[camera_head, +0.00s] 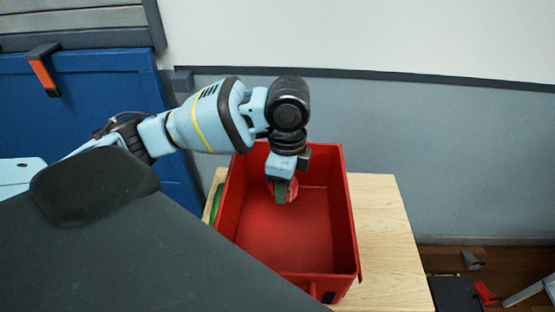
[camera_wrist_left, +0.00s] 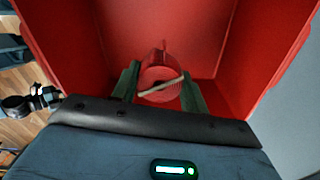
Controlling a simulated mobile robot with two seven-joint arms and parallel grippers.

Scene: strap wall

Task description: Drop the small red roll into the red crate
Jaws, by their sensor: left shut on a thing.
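The red crate (camera_head: 283,240) stands open on a light wooden table. My left gripper (camera_head: 285,192) points down into the crate, near its back wall. Its green fingers are shut on the small red roll (camera_wrist_left: 160,72), which shows between them in the left wrist view, with a pale strap end across it. In the head view the roll is mostly hidden behind the fingers. Red crate walls (camera_wrist_left: 140,30) surround the roll in the wrist view. I cannot tell whether the roll touches the crate floor. My right gripper is not in view.
The wooden table (camera_head: 385,235) has bare room right of the crate. A green round thing (camera_head: 216,203) sits at the crate's left side, partly hidden. A blue panel (camera_head: 95,95) with an orange-and-black hook (camera_head: 44,75) is at the left. A grey wall is behind.

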